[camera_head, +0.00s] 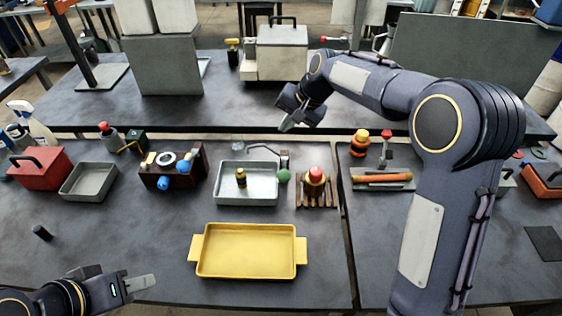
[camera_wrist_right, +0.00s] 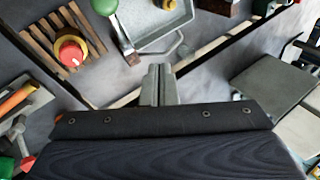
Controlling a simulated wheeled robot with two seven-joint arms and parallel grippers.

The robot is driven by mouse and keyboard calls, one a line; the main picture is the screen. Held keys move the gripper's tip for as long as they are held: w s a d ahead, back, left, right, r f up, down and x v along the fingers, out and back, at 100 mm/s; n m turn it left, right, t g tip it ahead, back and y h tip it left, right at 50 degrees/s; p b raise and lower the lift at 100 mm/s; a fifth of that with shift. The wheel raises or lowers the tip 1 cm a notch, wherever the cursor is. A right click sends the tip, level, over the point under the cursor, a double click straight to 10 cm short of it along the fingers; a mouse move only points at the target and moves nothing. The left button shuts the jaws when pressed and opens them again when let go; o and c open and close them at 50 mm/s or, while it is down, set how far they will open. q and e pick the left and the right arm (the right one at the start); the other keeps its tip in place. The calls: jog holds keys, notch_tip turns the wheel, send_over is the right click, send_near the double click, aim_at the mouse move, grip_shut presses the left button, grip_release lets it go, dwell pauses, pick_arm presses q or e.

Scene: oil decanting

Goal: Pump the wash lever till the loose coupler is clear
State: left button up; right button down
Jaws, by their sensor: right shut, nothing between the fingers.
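A grey metal wash tray (camera_head: 262,196) stands at the middle of the bench with a small dark and brass coupler (camera_head: 241,177) upright in it. The wash lever, with a green knob (camera_head: 284,176), is at the tray's right side; the knob also shows in the right wrist view (camera_wrist_right: 103,5). My right gripper (camera_head: 287,125) is shut and empty, above and behind the lever, apart from it. Its closed fingers show in the right wrist view (camera_wrist_right: 158,82). My left gripper (camera_head: 142,284) is low at the front left, away from the tray; its finger gap is unclear.
A slatted wooden rack (camera_head: 317,200) with a red-capped brass piece (camera_head: 315,179) stands right of the lever. A yellow tray (camera_head: 248,252) lies empty in front. A wooden block with blue knobs (camera_head: 172,167) is to the left. A grey box (camera_head: 275,52) stands behind.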

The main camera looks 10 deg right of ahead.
jog(key=shift+s, duration=0.1)
jog(key=b, duration=0.7)
send_over(284, 170)
jog(key=w+d, duration=0.1)
jog(key=w, duration=0.1)
notch_tip(284, 170, down, 6)
jog(key=shift+f, duration=0.15)
jog(key=shift+s+f+b, duration=0.55)
jog(key=shift+f+b, duration=0.05)
jog(key=shift+f, duration=0.2)
jog(key=shift+f, duration=0.1)
dwell(0.7)
jog(key=shift+s+a+f, duration=0.1)
jog(key=shift+s+f, duration=0.05)
jog(key=shift+f, duration=0.1)
